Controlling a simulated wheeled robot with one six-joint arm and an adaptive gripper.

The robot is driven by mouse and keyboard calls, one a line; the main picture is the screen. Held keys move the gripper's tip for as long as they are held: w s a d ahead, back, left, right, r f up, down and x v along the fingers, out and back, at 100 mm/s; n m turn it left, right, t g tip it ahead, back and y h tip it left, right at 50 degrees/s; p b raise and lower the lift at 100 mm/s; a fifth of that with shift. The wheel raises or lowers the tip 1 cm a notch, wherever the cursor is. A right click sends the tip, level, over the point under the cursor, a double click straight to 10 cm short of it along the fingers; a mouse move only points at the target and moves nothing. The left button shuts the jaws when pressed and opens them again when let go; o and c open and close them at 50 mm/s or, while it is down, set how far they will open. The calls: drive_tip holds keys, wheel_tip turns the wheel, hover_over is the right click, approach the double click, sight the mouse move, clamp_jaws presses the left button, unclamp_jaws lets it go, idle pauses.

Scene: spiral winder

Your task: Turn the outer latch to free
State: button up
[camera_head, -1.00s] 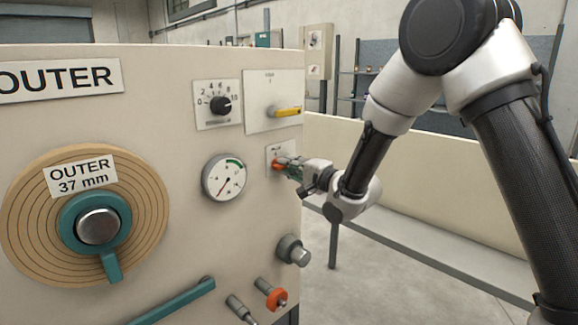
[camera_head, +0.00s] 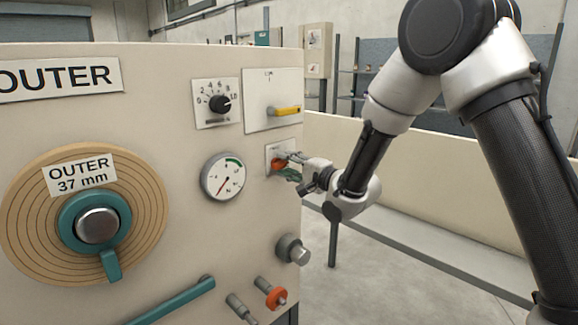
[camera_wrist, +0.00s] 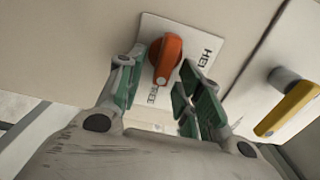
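The outer latch is an orange handle (camera_wrist: 166,62) on a small white plate (camera_wrist: 193,38) with lettering that reads partly as HELD and FREE. In the wrist view the handle's near end lies by the FREE lettering. In the head view the orange handle (camera_head: 278,164) is on the machine's front panel, near its right edge. My gripper (camera_wrist: 160,76) is open, with one green-padded finger on each side of the handle and gaps visible. In the head view my gripper (camera_head: 292,166) is at the plate with its fingers spread. Whether a finger touches the handle cannot be told.
A yellow handle (camera_head: 286,111) sits just above on its own plate; it is at the right in the wrist view (camera_wrist: 287,109). A gauge (camera_head: 223,177) is left of the latch. A grey knob (camera_head: 292,250) and an orange-collared knob (camera_head: 271,293) protrude below.

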drive_tip(key=v, duration=1.2)
